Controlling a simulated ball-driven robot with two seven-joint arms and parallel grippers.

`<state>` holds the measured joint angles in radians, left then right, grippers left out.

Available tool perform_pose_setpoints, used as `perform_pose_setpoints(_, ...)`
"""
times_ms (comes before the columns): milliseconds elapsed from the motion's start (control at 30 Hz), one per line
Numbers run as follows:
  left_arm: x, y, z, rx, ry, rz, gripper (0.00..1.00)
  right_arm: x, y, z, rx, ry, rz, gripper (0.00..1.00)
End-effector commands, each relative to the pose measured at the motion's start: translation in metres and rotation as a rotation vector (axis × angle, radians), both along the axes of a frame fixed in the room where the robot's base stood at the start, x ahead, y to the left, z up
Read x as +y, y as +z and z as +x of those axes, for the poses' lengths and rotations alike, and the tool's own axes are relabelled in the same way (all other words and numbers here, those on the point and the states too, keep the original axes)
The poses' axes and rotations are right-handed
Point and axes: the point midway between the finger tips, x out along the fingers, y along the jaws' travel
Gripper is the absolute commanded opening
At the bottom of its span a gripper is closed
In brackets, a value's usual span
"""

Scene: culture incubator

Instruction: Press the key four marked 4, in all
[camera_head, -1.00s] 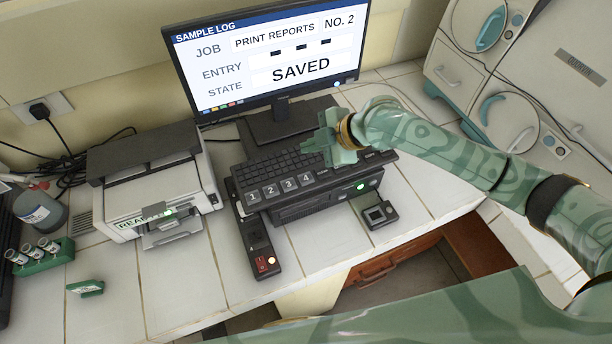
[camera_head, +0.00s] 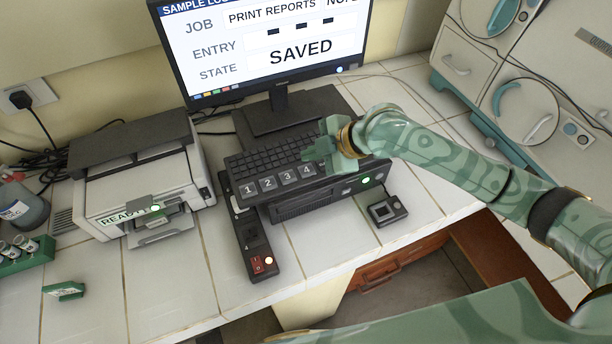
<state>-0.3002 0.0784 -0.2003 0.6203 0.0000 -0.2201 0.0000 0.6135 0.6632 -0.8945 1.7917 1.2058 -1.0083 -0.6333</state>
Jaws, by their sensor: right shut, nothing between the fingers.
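The key marked 4 (camera_head: 308,170) is the rightmost of the large grey numbered keys along the front of the black keyboard (camera_head: 262,159). Keys 1 (camera_head: 248,189), 2 (camera_head: 267,184) and 3 (camera_head: 288,177) sit to its left. My right gripper (camera_head: 318,152) is shut and empty, with its tip just behind and right of key 4, over the keyboard. I cannot tell whether it touches anything. The monitor (camera_head: 280,50) reads JOB PRINT REPORTS, ENTRY with three dashes, STATE SAVED. My left gripper is not in view.
A printer (camera_head: 140,185) reading READY stands on the left. A switch strip (camera_head: 251,245) with a red switch lies in front of the keyboard, and a small black device (camera_head: 384,210) lies to the right. A green vial rack (camera_head: 25,255) is at far left. White incubators (camera_head: 530,90) stand at right.

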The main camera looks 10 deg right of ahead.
Motion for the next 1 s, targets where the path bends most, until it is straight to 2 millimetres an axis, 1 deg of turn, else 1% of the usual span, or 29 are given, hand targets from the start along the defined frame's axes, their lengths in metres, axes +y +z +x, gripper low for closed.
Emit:
perform_pose_setpoints(33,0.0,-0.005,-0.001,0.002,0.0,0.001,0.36,0.0,-0.009,0.0,0.002,0.0,-0.001,0.0)
perform_pose_setpoints(200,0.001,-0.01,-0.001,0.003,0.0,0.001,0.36,0.0,-0.02,0.0,0.0,0.0,0.0,0.0)
perform_pose_setpoints(1000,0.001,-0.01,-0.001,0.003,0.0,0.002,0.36,0.0,-0.02,0.0,0.0,0.001,0.001,0.0)
